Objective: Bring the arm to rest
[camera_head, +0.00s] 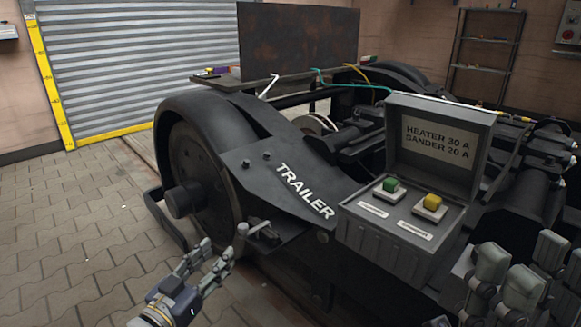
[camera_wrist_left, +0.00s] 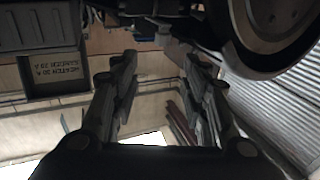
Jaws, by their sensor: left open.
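My left gripper (camera_head: 222,253) is at the lower left of the head view, beside the front corner of the dark bogie frame marked TRAILER (camera_head: 305,190). Its fingers are apart and nothing is between them. In the left wrist view the same gripper (camera_wrist_left: 160,85) shows two spread fingers with empty space between. A small grey lever (camera_head: 262,230) on the bogie is close to its fingertips; I cannot tell whether they touch. Jointed grey parts at the lower right seem to be my right gripper (camera_head: 515,285); its jaw state is unclear.
A grey box (camera_head: 372,222) with an open lid and green (camera_head: 390,185) and yellow (camera_head: 432,202) buttons sits on the bogie. A large wheel (camera_head: 200,165) is at its left. The paved floor (camera_head: 70,235) at left is clear, before a roller shutter (camera_head: 135,55).

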